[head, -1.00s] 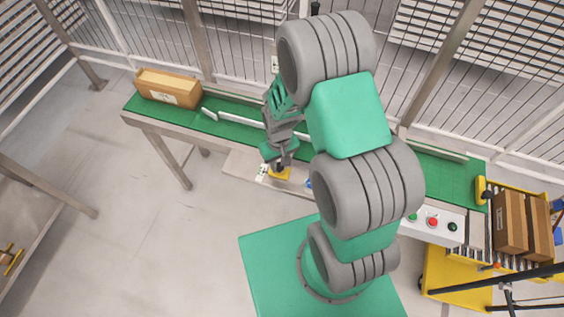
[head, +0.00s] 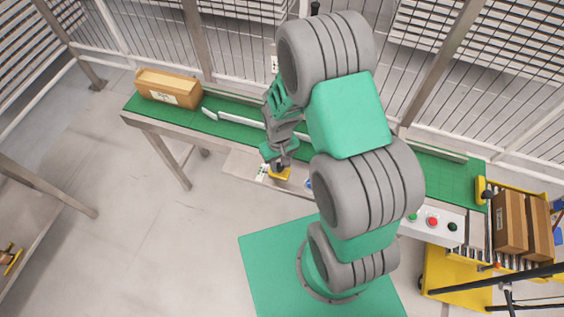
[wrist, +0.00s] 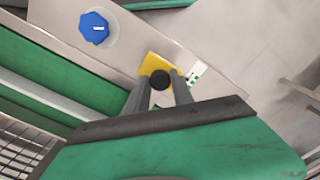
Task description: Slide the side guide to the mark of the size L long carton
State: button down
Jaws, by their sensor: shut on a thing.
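The side guide is a white rail (head: 240,121) along the green conveyor belt; a pale rail (wrist: 45,97) also runs along the belt in the wrist view. A yellow block (head: 281,175) with a black knob sits on the metal plate at the belt's near side. My gripper (head: 279,165) is shut on the black knob (wrist: 160,79), with the yellow block (wrist: 151,63) just beyond the fingers. A white label with green marks (wrist: 196,74) lies on the plate beside the block. Its print is too small to read, so I cannot tell which mark is L.
A brown carton (head: 168,88) stands at the belt's left end. A blue dial (wrist: 97,27) is on the plate. A control panel with buttons (head: 432,222) and a yellow cart with cartons (head: 511,222) are at the right. A wire fence runs behind the belt.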

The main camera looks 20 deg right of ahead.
jog(key=shift+s+a, duration=0.4)
jog(key=shift+s, duration=0.15)
jog(key=c, duration=1.1)
grip_release()
jog(key=shift+w+r, duration=0.15)
jog(key=shift+r, duration=0.25)
notch_tip(320, 180, up, 7)
jog(key=shift+b, duration=0.4)
